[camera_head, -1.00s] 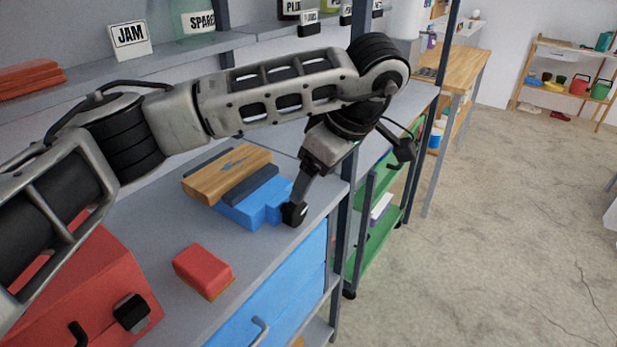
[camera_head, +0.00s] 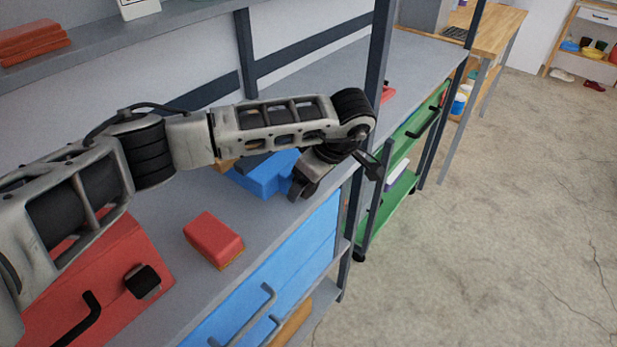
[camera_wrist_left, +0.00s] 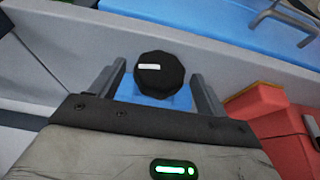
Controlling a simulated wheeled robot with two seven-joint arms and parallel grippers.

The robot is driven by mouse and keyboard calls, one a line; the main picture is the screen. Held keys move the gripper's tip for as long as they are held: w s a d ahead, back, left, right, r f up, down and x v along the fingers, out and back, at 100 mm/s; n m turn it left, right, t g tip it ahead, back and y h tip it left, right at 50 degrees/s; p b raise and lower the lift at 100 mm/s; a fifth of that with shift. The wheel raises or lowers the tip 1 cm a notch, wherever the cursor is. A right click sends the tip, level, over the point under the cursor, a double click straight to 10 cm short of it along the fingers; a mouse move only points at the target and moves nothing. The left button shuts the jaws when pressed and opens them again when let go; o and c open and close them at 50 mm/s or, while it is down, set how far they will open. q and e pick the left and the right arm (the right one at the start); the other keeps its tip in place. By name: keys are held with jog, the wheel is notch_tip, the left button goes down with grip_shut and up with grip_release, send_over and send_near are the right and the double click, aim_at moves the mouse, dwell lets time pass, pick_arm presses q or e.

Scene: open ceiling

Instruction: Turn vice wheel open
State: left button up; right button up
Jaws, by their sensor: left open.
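The blue vice (camera_head: 265,180) stands on the grey shelf, partly hidden behind my left arm. Only a bit of the wooden piece in it shows. The black vice wheel (camera_wrist_left: 160,73) shows in the left wrist view, with a pale mark on its face and some blue vice body below it. My left gripper (camera_wrist_left: 158,71) is open, with one finger on each side of the wheel. In the head view my left gripper (camera_head: 302,184) is at the front end of the vice; finger contact with the wheel cannot be told. My right gripper is out of view.
A red block (camera_head: 214,240) lies on the shelf in front of the vice. A red toolbox-like case (camera_head: 108,275) is at lower left. Blue drawers (camera_head: 280,275) with handles sit under the shelf edge. A dark upright post (camera_head: 379,75) stands right of my arm.

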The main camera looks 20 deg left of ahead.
pick_arm(q)
jog(key=shift+w+a+f, duration=0.1)
jog(key=shift+a+f, duration=0.05)
jog(key=shift+f, duration=0.25)
jog(key=shift+a+f, duration=0.1)
jog(key=shift+f, duration=0.25)
jog(key=c, duration=1)
jog(key=shift+f+t+b, duration=0.1)
jog(key=shift+t+b, duration=0.3)
jog(key=shift+t, duration=0.3)
